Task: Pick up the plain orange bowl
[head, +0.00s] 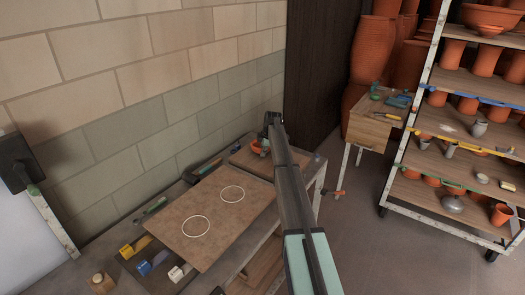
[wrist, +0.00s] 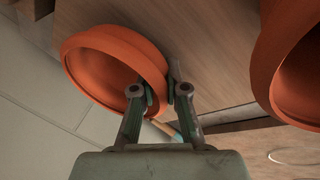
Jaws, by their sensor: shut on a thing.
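A plain orange bowl (wrist: 92,62) fills the upper left of the wrist view, its open side turned toward the camera. My gripper (wrist: 160,92) is shut on its rim, one finger on each side of the wall. In the head view the bowl (head: 256,147) shows small at the far end of the workbench, partly hidden by my gripper (head: 267,138). I cannot tell whether it is clear of the surface. A second orange bowl (wrist: 270,60) stands apart at the right edge of the wrist view, cut off by the frame.
The workbench holds a brown board (head: 215,250) with two white circles, and yellow (head: 135,247), blue and white tools at its near left. A block wall runs behind.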

